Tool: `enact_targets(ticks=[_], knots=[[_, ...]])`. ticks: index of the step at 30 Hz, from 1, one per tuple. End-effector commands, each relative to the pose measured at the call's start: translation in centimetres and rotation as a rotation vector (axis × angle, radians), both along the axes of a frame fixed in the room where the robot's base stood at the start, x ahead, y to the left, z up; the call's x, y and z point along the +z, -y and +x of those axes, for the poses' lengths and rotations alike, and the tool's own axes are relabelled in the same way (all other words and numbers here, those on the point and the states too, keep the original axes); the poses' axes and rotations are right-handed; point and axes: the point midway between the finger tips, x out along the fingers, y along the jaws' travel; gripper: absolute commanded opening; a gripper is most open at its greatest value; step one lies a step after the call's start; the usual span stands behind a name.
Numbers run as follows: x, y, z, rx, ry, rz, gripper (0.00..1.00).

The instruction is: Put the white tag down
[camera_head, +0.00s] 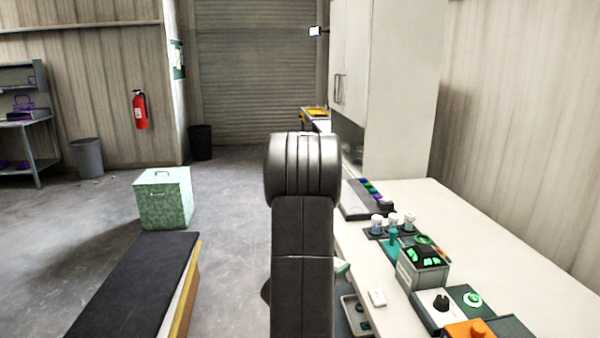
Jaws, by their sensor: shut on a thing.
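My dark arm rises through the middle of the view and hides my gripper; the fingers do not show. A small pale piece (342,267) pokes out past the right edge of the arm, above the near left side of the bench. I cannot tell whether it is the white tag, part of my gripper or something else. A small flat white piece (377,298) lies on the white bench (400,200), right of my arm; I cannot tell whether it is a tag.
Control boxes with green lights (423,265), white-capped bottles (393,220) and an orange block (468,329) crowd the bench's right and front. A dark-topped bench (135,285) and green box (163,198) stand left.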

Motion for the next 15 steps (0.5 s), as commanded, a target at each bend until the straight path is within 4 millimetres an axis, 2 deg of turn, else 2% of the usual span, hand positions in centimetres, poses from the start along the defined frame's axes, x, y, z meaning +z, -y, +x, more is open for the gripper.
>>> enact_targets(ticks=[3,9,15], knots=[[-0.7,-2.5,1.0,0.116,-0.003,0.000,0.32],[-2.0,-6.3,2.0,0.282,-0.001,0.000,0.32],[-2.8,-8.5,2.2,0.376,0.000,0.000,0.32]])
